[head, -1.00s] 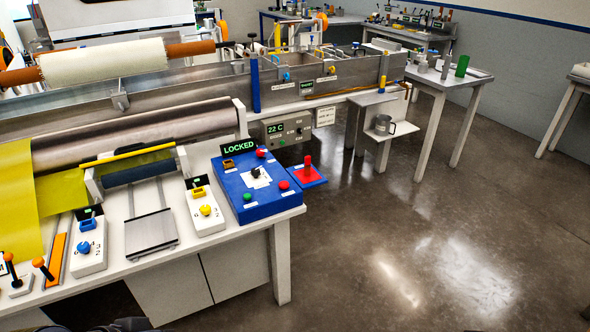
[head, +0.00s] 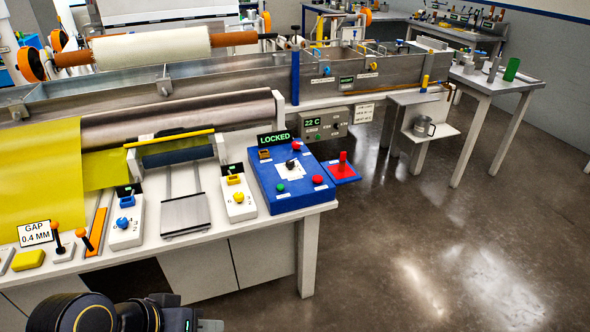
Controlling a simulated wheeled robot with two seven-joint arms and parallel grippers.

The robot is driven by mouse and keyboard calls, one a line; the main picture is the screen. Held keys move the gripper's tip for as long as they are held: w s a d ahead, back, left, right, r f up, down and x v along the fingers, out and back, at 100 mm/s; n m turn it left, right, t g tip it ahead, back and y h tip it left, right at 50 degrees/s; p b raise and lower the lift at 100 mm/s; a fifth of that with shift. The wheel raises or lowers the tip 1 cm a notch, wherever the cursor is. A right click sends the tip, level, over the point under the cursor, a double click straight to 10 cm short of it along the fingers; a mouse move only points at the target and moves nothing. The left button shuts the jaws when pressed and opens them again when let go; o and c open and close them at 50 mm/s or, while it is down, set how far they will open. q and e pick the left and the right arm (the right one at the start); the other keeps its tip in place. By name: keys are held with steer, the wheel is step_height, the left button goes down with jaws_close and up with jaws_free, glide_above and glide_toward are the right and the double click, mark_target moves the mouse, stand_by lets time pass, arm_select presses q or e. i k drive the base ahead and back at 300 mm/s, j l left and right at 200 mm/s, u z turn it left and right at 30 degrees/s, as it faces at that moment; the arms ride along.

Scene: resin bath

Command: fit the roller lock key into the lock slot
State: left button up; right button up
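A blue control box (head: 292,184) stands at the right end of the white bench, with a LOCKED sign (head: 274,139) at its back. On its top are a small brown socket-like block (head: 264,154), a black knob on a white plate (head: 290,165), and red and green buttons. I cannot tell for sure which parts are the roller lock key and slot. My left gripper (head: 204,325) is at the bottom edge, mostly cut off, well in front of the bench. My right gripper is out of view.
White switch boxes with a blue knob (head: 123,223) and a yellow knob (head: 238,197) flank a grey plate (head: 185,215). The floor right of the bench is clear.

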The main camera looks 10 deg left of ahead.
mark_target(267, 163)
steer(key=i+u, duration=0.3)
steer(key=i, duration=0.25)
steer(key=i+l+u, duration=0.1)
steer(key=i+u, duration=0.15)
steer(key=i, duration=0.25)
steer(key=i+l+u, duration=0.3)
steer(key=i, duration=0.2)
steer(key=j, duration=0.05)
